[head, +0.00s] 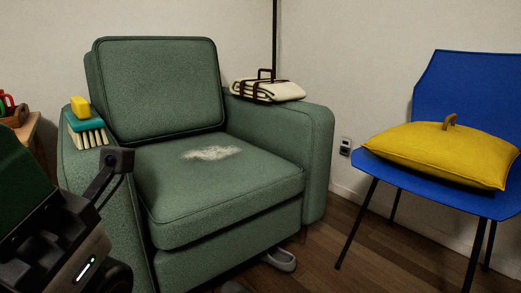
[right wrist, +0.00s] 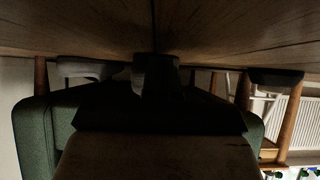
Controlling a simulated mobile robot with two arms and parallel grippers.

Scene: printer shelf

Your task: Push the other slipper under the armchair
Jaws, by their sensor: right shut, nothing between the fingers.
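A grey slipper (head: 280,259) lies on the floor at the front right of the green armchair (head: 220,220), partly beneath its front edge. A dark grey rounded shape (head: 233,287) shows at the bottom edge of the head view; I cannot tell whether it is the other slipper. My left arm comes in at the lower left, beside the armchair; its gripper fingers cannot be made out. In the right wrist view, which is upside down, my right gripper (right wrist: 155,68) is shut and empty, low by the floor. A pale grey slipper-like shape (right wrist: 88,70) is to its left.
A dark flat shape (right wrist: 275,76) lies on the floor at the right of the wrist view, by a wooden leg (right wrist: 288,115). A brush (head: 86,130) and a folded blanket (head: 275,90) rest on the armrests. A blue chair (head: 465,90) holds a yellow cushion (head: 440,155).

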